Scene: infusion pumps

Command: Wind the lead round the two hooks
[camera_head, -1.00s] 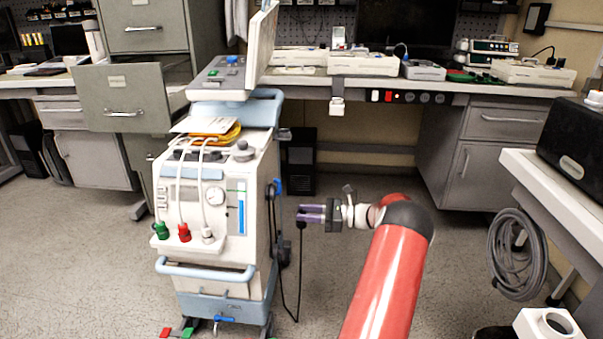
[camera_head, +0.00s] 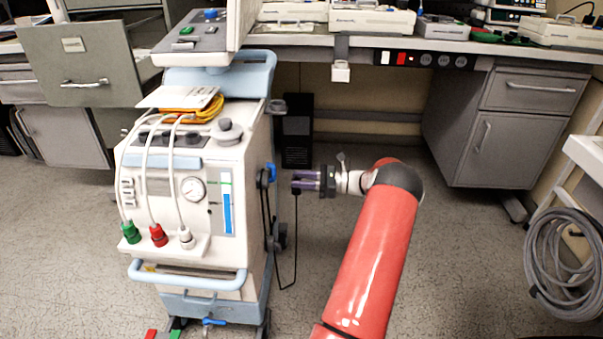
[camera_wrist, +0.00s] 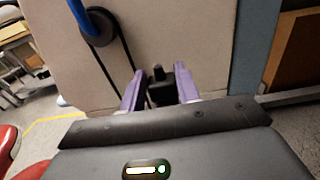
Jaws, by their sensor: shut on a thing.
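The pump cart (camera_head: 190,190) stands left of centre in the head view. On its right side are an upper hook with a blue part (camera_head: 270,172) and a dark lower hook (camera_head: 280,238). The black lead (camera_head: 296,240) hangs in a loop from my gripper (camera_head: 302,181) back to the cart's side. My gripper is just right of the upper hook, pointing at the cart. In the wrist view its purple fingers (camera_wrist: 159,80) are shut on the lead's black end (camera_wrist: 163,88). Two dark strands run toward a blue-and-black hook (camera_wrist: 98,25); whether they wrap it is unclear.
An open drawer (camera_head: 90,65) juts out behind the cart at left. A workbench (camera_head: 400,50) with devices crosses the back. A coiled grey hose (camera_head: 565,262) hangs at right.

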